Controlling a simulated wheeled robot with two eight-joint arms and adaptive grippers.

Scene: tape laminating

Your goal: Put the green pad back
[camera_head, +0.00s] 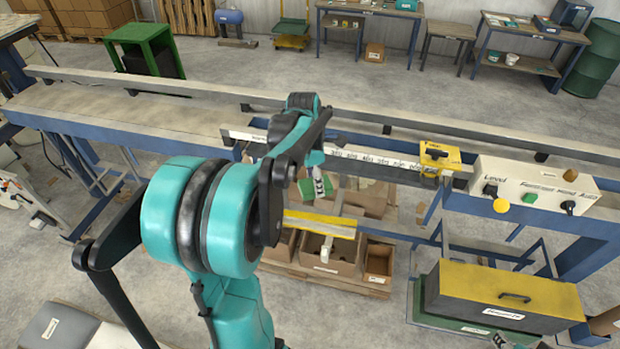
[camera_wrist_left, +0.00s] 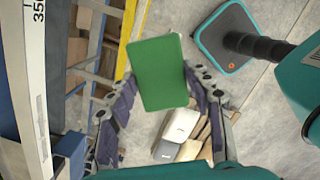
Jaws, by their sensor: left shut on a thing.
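The green pad (camera_wrist_left: 158,72) is a flat rectangle, seen broad-face on in the left wrist view. My left gripper (camera_wrist_left: 158,85) is shut on it, with one dark finger at each side edge. In the head view the green pad (camera_head: 305,190) shows only in small part around my left gripper (camera_head: 321,186), in front of the long conveyor rail. The pad is held in the air over the boxes below.
A control panel (camera_head: 535,190) with knobs and a yellow block (camera_head: 440,157) sit on the rail at right. Open cardboard boxes (camera_head: 323,262) stand below a yellow-edged strip (camera_head: 318,223). A yellow-topped case (camera_head: 503,290) with a handle is at lower right.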

